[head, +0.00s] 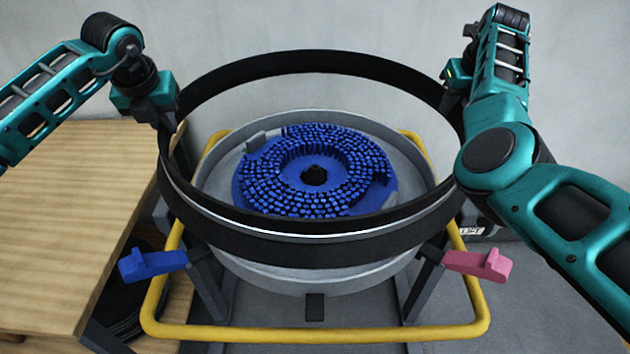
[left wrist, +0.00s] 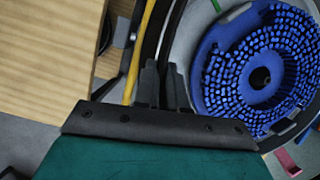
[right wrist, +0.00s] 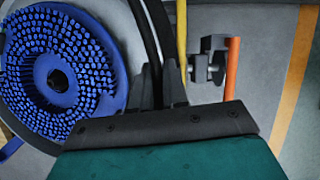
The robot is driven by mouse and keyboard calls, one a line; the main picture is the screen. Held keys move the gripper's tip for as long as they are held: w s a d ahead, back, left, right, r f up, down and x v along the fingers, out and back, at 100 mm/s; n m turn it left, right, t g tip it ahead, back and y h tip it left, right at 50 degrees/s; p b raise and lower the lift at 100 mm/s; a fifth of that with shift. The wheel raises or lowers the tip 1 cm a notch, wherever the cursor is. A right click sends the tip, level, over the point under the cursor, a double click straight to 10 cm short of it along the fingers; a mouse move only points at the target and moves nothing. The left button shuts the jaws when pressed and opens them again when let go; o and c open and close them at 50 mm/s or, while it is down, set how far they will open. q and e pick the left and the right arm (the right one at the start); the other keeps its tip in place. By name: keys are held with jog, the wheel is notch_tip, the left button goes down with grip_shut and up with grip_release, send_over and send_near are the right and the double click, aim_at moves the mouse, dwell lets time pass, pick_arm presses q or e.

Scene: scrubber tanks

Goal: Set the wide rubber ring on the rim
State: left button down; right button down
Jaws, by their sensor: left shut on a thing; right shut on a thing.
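The wide black rubber ring (head: 312,62) is held level above the grey round tank (head: 320,280) in the head view. The tank's rim (head: 300,113) shows inside and below the ring. My left gripper (head: 168,122) is shut on the ring's left side. In the left wrist view its fingers (left wrist: 163,85) close on the black band. My right gripper (head: 456,98) is shut on the ring's right side. In the right wrist view its fingers (right wrist: 160,85) pinch the band. A gap between ring and rim appears at the back; the near contact is hard to tell.
A blue bristled brush disc (head: 314,172) lies inside the tank. A yellow tube frame (head: 310,332) surrounds it. A blue latch (head: 152,264) and a pink latch (head: 480,263) stick out at the front. A wooden table (head: 60,220) stands close on the left.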

aim_at(459, 129)
pick_arm(q)
jog(key=shift+d+f, duration=0.15)
jog(key=shift+d, duration=0.1)
pick_arm(e)
jog(key=shift+a+f, duration=0.1)
jog(key=shift+a, duration=0.25)
